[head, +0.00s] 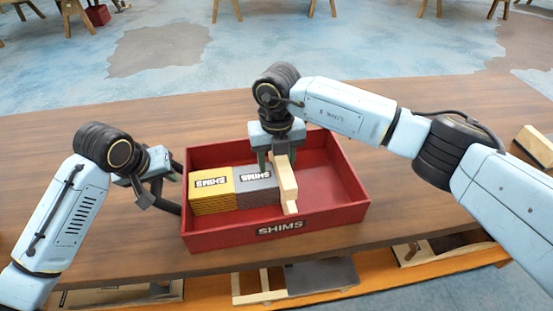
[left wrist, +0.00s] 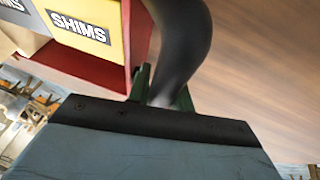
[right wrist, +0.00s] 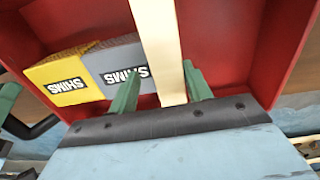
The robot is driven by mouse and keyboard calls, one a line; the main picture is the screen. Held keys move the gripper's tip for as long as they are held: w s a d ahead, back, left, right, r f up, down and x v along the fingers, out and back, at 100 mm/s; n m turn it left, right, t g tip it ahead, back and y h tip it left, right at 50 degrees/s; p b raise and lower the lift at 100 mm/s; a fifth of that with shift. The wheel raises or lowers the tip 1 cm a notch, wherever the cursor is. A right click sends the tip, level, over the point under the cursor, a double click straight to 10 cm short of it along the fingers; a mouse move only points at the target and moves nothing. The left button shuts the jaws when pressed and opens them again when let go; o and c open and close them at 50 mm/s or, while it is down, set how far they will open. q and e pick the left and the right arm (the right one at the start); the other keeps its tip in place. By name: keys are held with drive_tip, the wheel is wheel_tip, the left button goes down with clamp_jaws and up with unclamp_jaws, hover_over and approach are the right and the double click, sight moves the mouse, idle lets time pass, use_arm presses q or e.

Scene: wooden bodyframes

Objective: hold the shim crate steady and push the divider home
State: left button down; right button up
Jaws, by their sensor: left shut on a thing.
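The red shim crate (head: 344,213) sits on the table. The divider (head: 287,187), a pale wooden board, stands in it, right of the grey shims. It runs up between the fingers of my right gripper (right wrist: 160,80). A small gap seems to show on its left side, so I cannot tell whether the jaws press on it. My left gripper (left wrist: 162,92) is shut on the dark curved handle (left wrist: 182,45) at the crate's left side. The handle also shows in the head view (head: 172,207).
Yellow shims (head: 212,200) and grey shims (head: 257,197) fill the crate's left part. The crate's right part is empty. A wooden block (head: 535,147) lies at the table's right edge. A lower shelf with pale frames (head: 260,297) shows below the front edge.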

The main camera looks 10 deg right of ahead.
use_arm(q)
drive_tip(key=shift+a, duration=0.1)
drive_tip(key=shift+r, duration=0.1)
use_arm(e)
wheel_tip(320, 180, up, 12)
idle(0.4)
idle(0.4)
use_arm(q)
drive_tip(key=c, duration=1.2)
unclamp_jaws()
drive_tip(key=shift+o, duration=0.2)
